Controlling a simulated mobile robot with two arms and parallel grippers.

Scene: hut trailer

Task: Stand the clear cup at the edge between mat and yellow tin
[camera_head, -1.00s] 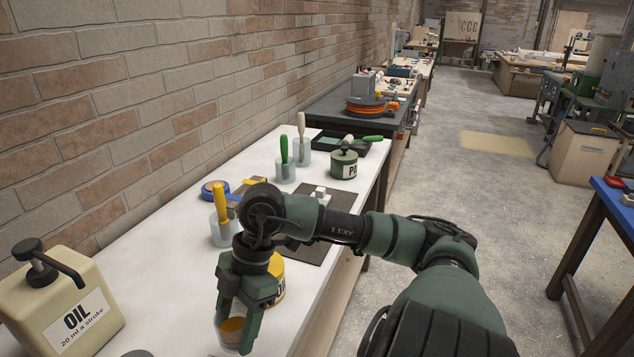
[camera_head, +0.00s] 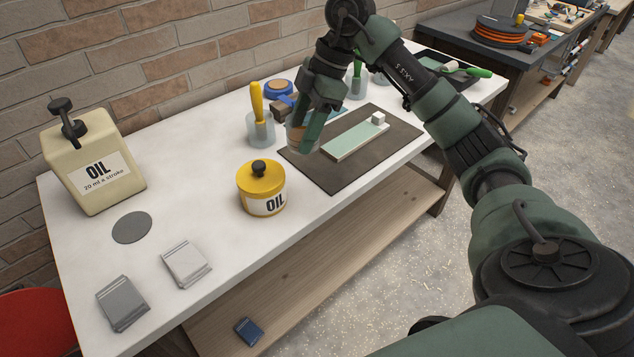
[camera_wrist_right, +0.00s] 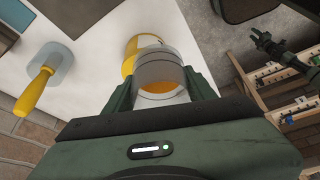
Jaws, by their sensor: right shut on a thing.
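My right gripper (camera_head: 306,140) is shut on the clear cup (camera_head: 297,133), which has an orange-brown lower part. It holds the cup near the left edge of the dark mat (camera_head: 318,173), behind the yellow oil tin (camera_head: 262,188). The fingers partly hide the cup, and I cannot tell whether its base touches anything. In the right wrist view the cup (camera_wrist_right: 160,72) sits between the two fingers, with the yellow tin (camera_wrist_right: 132,50) partly hidden beyond it. My left gripper is not in view.
A glass with a yellow-handled tool (camera_head: 260,130) stands left of the cup. A pale green block (camera_head: 357,140) lies on the mat. A blue tape roll (camera_head: 279,88) is behind. A beige oil can (camera_head: 92,165) stands at the left.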

